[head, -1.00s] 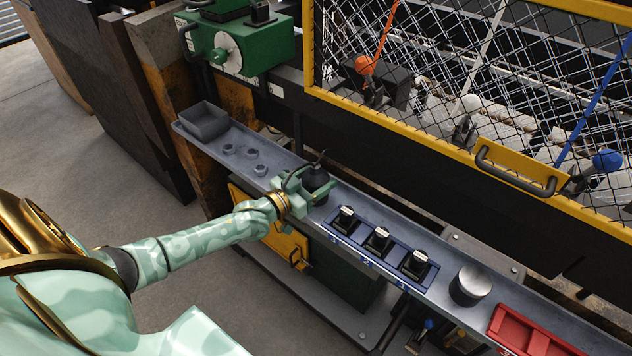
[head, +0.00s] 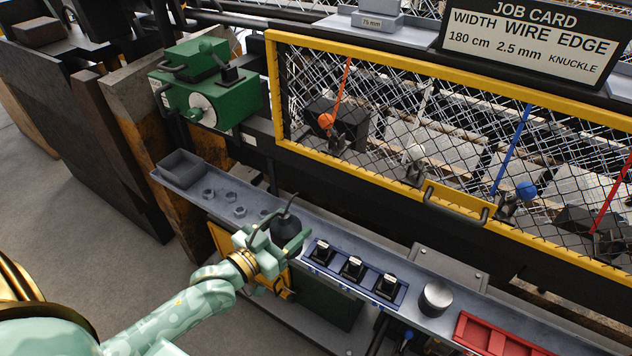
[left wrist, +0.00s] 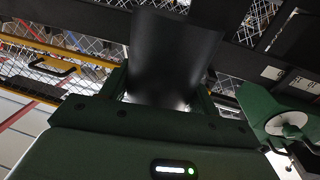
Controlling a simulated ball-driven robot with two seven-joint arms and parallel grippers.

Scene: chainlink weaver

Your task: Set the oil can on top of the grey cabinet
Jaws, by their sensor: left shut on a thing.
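The oil can (head: 286,225) is dark with a thin curved spout pointing up. My left gripper (head: 276,241) is shut on its body, at the long grey shelf between the loose nuts and the blue tray. The can looks upright; I cannot tell whether its base touches the shelf. In the left wrist view a dark body, the oil can (left wrist: 172,60), fills the space between the fingers. I cannot clearly make out a grey cabinet in either view. My right gripper is not in view.
The narrow shelf (head: 333,236) holds a grey bin (head: 181,169), several nuts (head: 238,210), a blue tray (head: 340,281) of black blocks, a metal cylinder (head: 436,298) and a red tray (head: 480,333). A yellow-framed mesh guard (head: 360,162) stands behind. Floor is open at left.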

